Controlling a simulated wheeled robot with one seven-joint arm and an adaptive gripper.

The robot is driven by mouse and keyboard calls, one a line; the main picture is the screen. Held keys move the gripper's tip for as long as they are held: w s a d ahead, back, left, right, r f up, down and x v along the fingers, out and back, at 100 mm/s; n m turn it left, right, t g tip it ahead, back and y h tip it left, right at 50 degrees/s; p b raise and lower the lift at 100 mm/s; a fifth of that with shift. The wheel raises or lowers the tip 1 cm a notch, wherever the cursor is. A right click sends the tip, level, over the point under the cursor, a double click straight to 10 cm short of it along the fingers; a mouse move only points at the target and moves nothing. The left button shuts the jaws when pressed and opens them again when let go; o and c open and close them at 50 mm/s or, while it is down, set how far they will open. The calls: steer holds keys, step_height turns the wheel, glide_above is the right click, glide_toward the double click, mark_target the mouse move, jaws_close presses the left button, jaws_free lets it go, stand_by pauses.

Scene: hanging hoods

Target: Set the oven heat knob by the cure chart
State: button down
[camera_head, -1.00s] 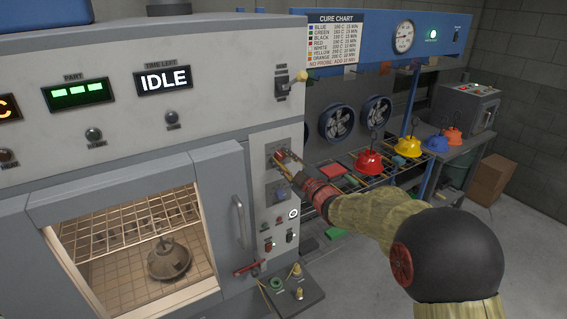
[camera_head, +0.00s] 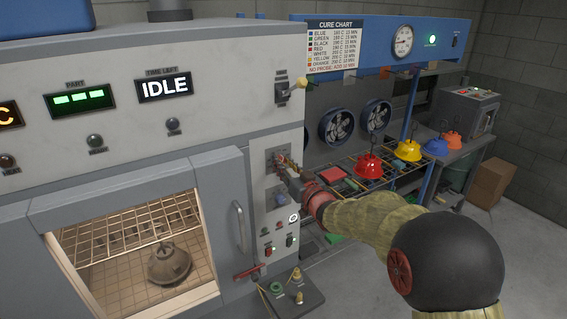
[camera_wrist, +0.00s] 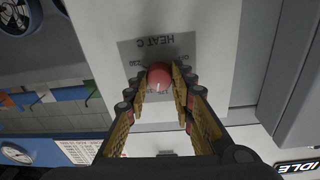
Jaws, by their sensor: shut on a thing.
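The red heat knob (camera_wrist: 160,77) sits on a grey plate marked HEAT C (camera_wrist: 165,43) on the oven's control panel. In the wrist view my gripper (camera_wrist: 161,83) has one finger on each side of the knob and is shut on it. In the head view my gripper (camera_head: 281,160) is at the upper part of that panel and hides the knob. The knob's pointer setting cannot be read. The cure chart (camera_head: 335,45) hangs right of the oven, listing colours with temperatures and minutes. The oven (camera_head: 215,110) display reads IDLE (camera_head: 164,87).
A grey hood (camera_head: 170,262) is inside the oven behind its window. The door handle (camera_head: 239,226) is left of the panel. Red (camera_head: 368,165), yellow (camera_head: 408,150), blue (camera_head: 437,147) and orange (camera_head: 453,139) hoods stand to the right. Small switches sit below my gripper.

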steer(key=shift+f+m+h+p, duration=0.15)
steer(key=shift+m+p, duration=0.25)
steer(key=shift+m, duration=0.75)
steer(key=shift+f+m+h+p, duration=0.15)
steer(key=shift+m+p, duration=0.2)
steer(key=shift+m, duration=0.8)
steer(key=c, duration=1.9)
jaws_free()
steer(key=o, duration=0.4)
steer(key=shift+r, duration=0.25)
steer(key=v, duration=1.2)
